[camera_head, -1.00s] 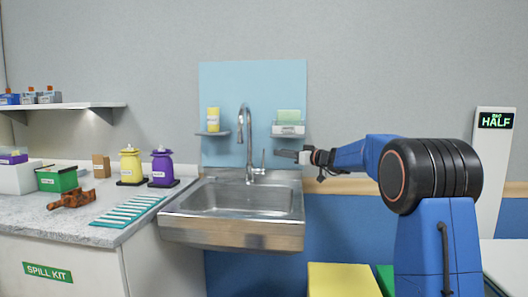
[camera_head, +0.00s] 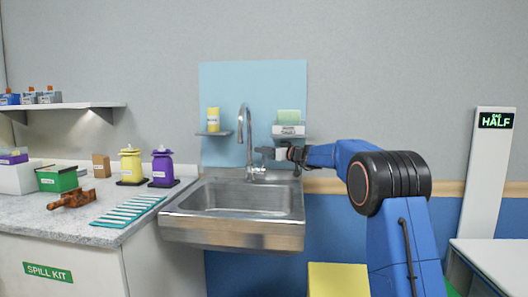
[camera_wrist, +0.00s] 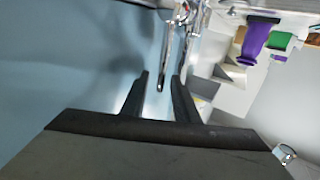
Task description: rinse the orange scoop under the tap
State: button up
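A rust-orange object (camera_head: 72,199) lies on the counter at the left; it may be the orange scoop, but its shape is unclear. The chrome tap (camera_head: 243,125) arches over the steel sink (camera_head: 235,238), and I see no water stream. My gripper (camera_head: 264,153) is at the right of the tap, in front of the wall and close to the tap's side lever. In the wrist view my gripper (camera_wrist: 160,75) has its two dark fingers apart. A thin chrome tap part (camera_wrist: 163,55) shows between and beyond the fingertips; I cannot tell whether they touch it.
A soap shelf (camera_head: 289,131) is just above my gripper, and another with a yellow item (camera_head: 213,118) is left of the tap. Yellow (camera_head: 131,166) and purple (camera_head: 162,167) dispensers and a teal ribbed mat (camera_head: 128,210) are on the counter. The basin is empty.

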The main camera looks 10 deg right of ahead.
grip_shut()
dwell(1.4)
